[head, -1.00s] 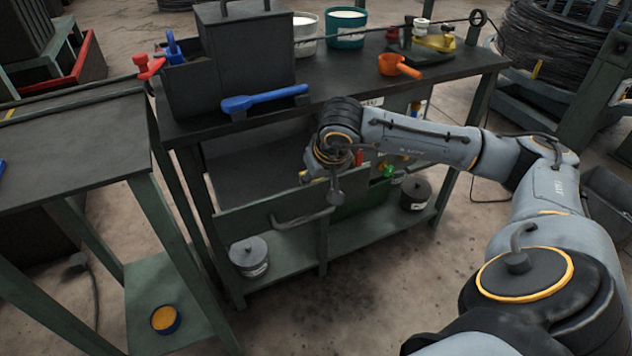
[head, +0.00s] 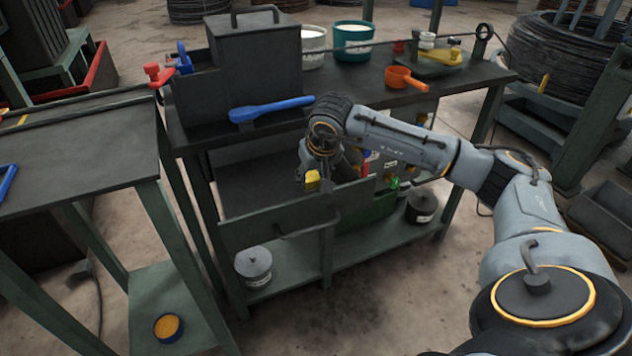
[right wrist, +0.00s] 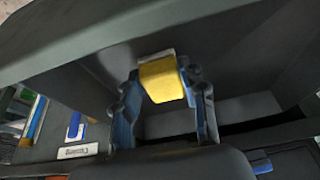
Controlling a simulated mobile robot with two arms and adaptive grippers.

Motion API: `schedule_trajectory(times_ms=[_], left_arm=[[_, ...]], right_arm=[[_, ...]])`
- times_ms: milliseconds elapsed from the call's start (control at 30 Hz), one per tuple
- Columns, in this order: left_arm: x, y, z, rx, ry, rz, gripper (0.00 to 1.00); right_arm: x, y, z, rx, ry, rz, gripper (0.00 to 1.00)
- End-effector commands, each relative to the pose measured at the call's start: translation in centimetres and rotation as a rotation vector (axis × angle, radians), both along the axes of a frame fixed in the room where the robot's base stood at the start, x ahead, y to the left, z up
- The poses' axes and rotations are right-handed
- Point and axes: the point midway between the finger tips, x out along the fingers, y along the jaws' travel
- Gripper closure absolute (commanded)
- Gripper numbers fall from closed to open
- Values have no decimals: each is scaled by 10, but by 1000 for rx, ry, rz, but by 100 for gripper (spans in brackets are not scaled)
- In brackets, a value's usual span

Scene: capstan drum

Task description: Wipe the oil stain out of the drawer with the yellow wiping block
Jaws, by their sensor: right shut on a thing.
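The grey drawer (head: 262,219) under the dark workbench stands open. My right gripper (head: 309,179) is over its right part, behind the front panel. It is shut on the yellow wiping block (head: 313,181). In the right wrist view the block (right wrist: 163,82) sits between the fingertips of the gripper (right wrist: 164,92), with grey drawer walls around it. I cannot tell whether the block touches the drawer floor. No oil stain can be made out; the front panel, my arm and the block hide part of the drawer's inside. My left gripper is not in view.
A blue long-handled tool (head: 270,109) lies at the bench's front edge above the drawer. An orange scoop (head: 405,79) and a teal tub (head: 352,42) stand on the bench. Bottles (head: 392,184) are right of the drawer. A lidded can (head: 254,266) is on the lower shelf.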

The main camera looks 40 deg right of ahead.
Motion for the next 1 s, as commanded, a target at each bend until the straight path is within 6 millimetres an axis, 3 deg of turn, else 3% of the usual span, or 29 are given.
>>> schedule_trajectory(times_ms=[467, 833, 1000], left_arm=[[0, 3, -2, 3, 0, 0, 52], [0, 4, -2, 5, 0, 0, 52], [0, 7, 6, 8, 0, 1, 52]], right_arm=[[32, -8, -3, -1, -1, -1, 84], [33, -9, -4, -1, 2, -1, 84], [33, -9, 6, -1, 1, -2, 84]])
